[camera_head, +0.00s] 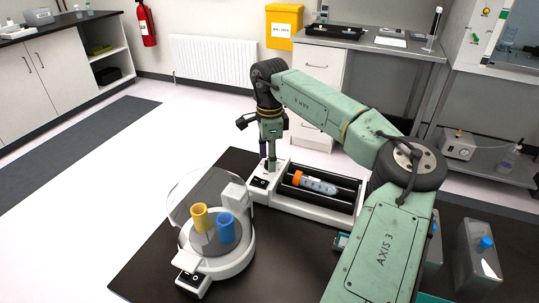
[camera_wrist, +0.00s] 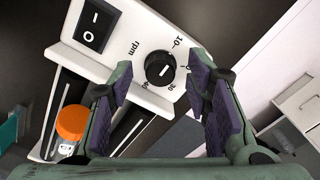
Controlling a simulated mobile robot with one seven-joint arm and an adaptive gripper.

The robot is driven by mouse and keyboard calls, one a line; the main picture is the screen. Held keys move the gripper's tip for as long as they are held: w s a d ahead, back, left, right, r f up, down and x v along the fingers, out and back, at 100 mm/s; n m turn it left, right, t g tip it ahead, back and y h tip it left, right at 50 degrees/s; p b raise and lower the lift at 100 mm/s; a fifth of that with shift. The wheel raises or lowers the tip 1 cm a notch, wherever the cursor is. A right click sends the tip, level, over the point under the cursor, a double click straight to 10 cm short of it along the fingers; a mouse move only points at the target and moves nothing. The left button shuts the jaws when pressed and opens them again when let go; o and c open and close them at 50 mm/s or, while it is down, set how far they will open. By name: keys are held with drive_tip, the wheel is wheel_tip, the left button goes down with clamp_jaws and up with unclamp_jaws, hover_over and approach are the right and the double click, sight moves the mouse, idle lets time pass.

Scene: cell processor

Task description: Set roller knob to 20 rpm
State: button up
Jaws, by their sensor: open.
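The black roller knob (camera_wrist: 160,68) is on the white end panel of the tube roller (camera_wrist: 120,50), with dial marks 10 and 30 and the label rpm around it. A short white line shows on the knob, but I cannot tell its exact setting. My gripper (camera_wrist: 163,83) is open, its purple-padded fingers to the left and right of the knob in the wrist view, apart from it. In the head view my gripper (camera_head: 270,164) points down over the left end of the roller (camera_head: 300,208). A black rocker switch (camera_wrist: 97,26) is beside the dial.
An orange-capped tube (camera_head: 315,184) lies on the roller bars. A centrifuge (camera_head: 218,268) with yellow and blue holders and an open clear lid stands to the left on the dark table (camera_head: 150,280). Blue-capped bottles (camera_head: 480,255) stand at the right.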

drive_tip(key=shift+f, duration=0.25)
clamp_jaws()
idle(0.5)
